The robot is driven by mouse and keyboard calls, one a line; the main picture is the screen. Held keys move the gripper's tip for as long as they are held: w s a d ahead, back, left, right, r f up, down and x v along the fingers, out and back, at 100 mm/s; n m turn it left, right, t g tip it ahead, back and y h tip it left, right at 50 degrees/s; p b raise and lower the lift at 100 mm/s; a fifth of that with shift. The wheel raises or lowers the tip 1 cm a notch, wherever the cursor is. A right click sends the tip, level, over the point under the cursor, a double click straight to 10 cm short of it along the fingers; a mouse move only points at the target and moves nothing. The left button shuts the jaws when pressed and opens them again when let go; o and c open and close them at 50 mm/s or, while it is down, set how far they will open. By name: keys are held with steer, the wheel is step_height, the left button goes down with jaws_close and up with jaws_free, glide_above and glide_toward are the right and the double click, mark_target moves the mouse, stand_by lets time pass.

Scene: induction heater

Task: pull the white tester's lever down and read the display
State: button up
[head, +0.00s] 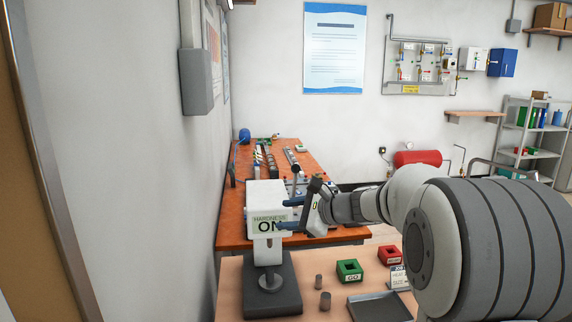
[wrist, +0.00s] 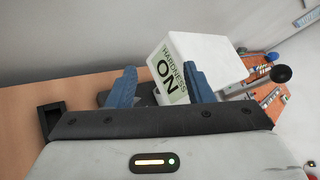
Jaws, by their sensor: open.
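The white tester (head: 266,196) stands on a dark base (head: 272,290) at the front left of the near table. In the wrist view, the lever's black ball knob (wrist: 282,73) sticks out on a rod to the right of the tester's head. My gripper (head: 284,214) is open and empty, close to the tester's head and display. In the wrist view, its blue fingers (wrist: 159,72) are apart, with the knob outside them to the right.
A green block marked "GO" (head: 349,271), a red block (head: 390,256), two small grey cylinders (head: 319,282) and a dark tray (head: 379,308) are on the near table. An orange bench (head: 231,232) with equipment stands behind. The wall is close on the left.

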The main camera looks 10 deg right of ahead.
mark_target(299, 169)
steer(key=w+d+r+m+t+p, duration=0.1)
steer(key=w+d+r+m+t, duration=0.45)
steer(key=w+d+m, duration=0.5)
steer(key=w+a+n+p, duration=0.1)
steer(key=w+a, duration=0.2)
steer(key=w+a+n+p, duration=0.1)
steer(key=w+a, duration=0.1)
steer(key=w, duration=0.1)
steer(key=shift+w+a+f, duration=0.1)
steer(key=shift+w+a, duration=0.25)
steer(key=shift+a, duration=0.05)
steer(key=shift+w+a+p, duration=0.2)
steer(key=shift+w+p, duration=0.1)
steer(key=shift+w, duration=0.05)
steer(key=shift+c, duration=0.4)
jaws_close()
steer(key=shift+d, duration=0.2)
steer(key=shift+a+f, duration=0.1)
steer(key=shift+a, duration=0.05)
steer(key=shift+s+f+b, duration=0.15)
steer(key=shift+b, duration=0.45)
